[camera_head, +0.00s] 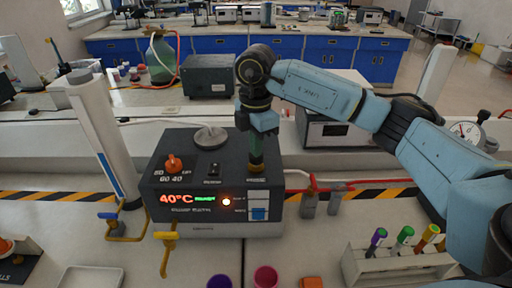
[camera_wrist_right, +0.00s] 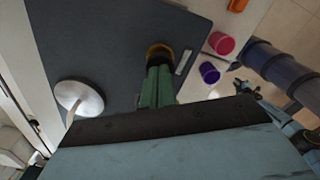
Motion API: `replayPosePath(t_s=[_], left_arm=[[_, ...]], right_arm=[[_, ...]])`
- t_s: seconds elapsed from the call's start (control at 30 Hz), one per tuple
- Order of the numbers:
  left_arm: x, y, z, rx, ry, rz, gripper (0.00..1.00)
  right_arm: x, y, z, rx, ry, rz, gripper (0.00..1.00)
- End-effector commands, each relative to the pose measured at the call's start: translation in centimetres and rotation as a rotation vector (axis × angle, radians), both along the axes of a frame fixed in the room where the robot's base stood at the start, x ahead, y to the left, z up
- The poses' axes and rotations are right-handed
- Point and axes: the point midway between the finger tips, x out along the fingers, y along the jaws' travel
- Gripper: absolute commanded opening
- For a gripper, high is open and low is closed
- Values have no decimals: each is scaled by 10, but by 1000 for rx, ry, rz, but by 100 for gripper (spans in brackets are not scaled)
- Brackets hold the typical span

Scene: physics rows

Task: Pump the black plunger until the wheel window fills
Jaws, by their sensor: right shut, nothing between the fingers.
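A dark box-shaped device (camera_head: 215,218) stands on the bench, with a red 40°C readout and a small glowing round window (camera_head: 226,202) on its front. I cannot tell whether that is the wheel window. My right gripper (camera_head: 257,166) points down at the right part of the device's top. It is shut and empty. In the right wrist view its green fingers (camera_wrist_right: 159,72) end at a dark round part with an orange-yellow ring (camera_wrist_right: 158,49), probably the black plunger. The fingers hide much of it, and I cannot tell whether they touch it. My left gripper is out of view.
A round grey plate (camera_head: 210,136) and an orange knob (camera_head: 173,163) sit on the device's top. Purple and pink cups (camera_head: 265,277) stand in front. A rack of coloured tubes (camera_head: 395,262) is at the right. Yellow-handled valves (camera_head: 168,240) stand at left.

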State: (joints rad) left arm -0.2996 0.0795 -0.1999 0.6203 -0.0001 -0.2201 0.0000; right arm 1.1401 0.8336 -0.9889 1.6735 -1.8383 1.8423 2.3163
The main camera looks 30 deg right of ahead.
Motion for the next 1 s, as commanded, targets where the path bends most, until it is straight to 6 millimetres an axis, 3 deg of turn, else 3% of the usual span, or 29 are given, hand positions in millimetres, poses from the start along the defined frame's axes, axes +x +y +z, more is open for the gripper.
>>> replayPosePath(t_s=[0.6,1.0], left_arm=[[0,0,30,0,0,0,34],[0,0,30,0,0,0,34]], right_arm=[[0,0,37,0,1,0,0],[0,0,37,0,1,0,0]])
